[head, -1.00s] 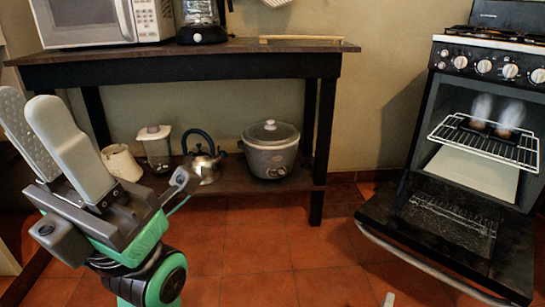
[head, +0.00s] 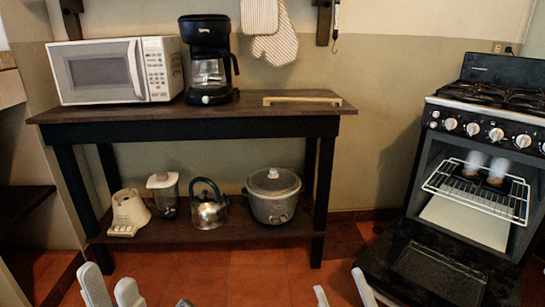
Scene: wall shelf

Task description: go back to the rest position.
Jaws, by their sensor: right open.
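My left gripper (head: 110,287) is at the bottom left edge, in front of the shelf. Its two pale fingertips point up, and the rest of it is cut off by the frame. Nothing shows between them, but how far apart they are is unclear. My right gripper (head: 342,290) is at the bottom edge, right of centre. Its two pale fingertips are apart with only floor visible between them, so it is open and empty. Both grippers are apart from the furniture in the picture.
A dark wooden shelf table (head: 240,127) holds a microwave (head: 100,72), a coffee maker (head: 208,60) and a wooden-handled item (head: 300,100). A blender, kettle and cooker (head: 274,200) stand below. The oven door (head: 440,275) hangs open at right. Tiled floor (head: 240,275) is clear.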

